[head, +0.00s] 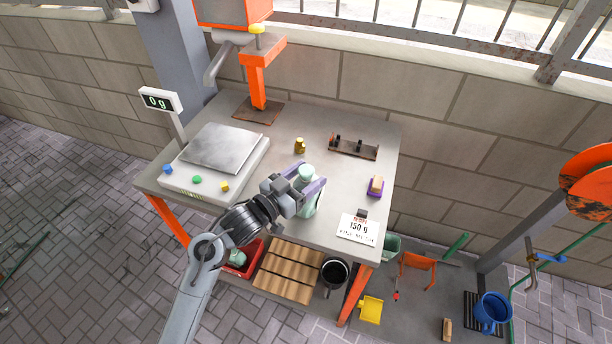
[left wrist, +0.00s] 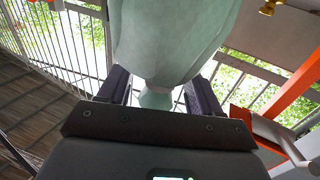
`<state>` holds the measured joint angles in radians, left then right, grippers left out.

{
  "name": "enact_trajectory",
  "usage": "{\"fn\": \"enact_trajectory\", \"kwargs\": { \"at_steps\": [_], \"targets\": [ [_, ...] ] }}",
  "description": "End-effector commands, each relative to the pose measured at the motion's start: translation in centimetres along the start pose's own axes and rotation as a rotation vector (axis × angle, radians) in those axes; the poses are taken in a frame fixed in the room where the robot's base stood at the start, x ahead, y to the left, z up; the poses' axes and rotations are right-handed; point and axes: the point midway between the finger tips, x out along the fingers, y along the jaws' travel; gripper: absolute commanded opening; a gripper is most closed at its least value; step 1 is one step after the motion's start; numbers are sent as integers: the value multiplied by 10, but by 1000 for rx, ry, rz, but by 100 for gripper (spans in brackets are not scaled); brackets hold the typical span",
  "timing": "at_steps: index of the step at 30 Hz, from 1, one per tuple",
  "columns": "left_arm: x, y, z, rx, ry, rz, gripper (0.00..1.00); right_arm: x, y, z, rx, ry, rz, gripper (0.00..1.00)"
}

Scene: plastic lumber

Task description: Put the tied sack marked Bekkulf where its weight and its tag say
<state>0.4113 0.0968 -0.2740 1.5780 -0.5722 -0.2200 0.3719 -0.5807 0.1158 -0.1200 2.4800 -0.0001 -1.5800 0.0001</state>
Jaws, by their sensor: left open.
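A pale green tied sack (head: 309,205) stands on the grey bench (head: 345,198) near its front edge. My left gripper (head: 300,188) is around the sack, with its fingers apart on either side. In the left wrist view the sack (left wrist: 170,40) fills the space between the open fingers (left wrist: 160,92); I cannot tell whether they touch it. No name is readable on the sack. The scale (head: 220,150) has an empty plate, and its display (head: 160,101) reads 0 g. My right gripper is not in view.
Below the bench are a red bin (head: 246,268) holding something pale green, a slatted wooden board (head: 289,271), a black bucket (head: 335,272) and a greenish bin (head: 388,244).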

Motion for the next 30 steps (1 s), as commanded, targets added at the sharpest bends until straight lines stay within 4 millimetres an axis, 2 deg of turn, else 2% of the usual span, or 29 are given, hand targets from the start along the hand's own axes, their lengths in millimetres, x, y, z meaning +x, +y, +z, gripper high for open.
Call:
{"fn": "enact_trajectory", "kwargs": {
  "at_steps": [4, 8, 21, 30],
  "targets": [
    [-1, 0, -4, 0, 1, 0, 64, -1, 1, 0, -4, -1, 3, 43],
    [-15, -1, -4, -1, 0, -1, 64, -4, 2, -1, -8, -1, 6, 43],
    [-92, 0, -4, 1, -2, 0, 64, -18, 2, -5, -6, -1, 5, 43],
    [-118, 0, -3, 0, -3, -3, 64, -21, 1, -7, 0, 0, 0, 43]
  ]
}}
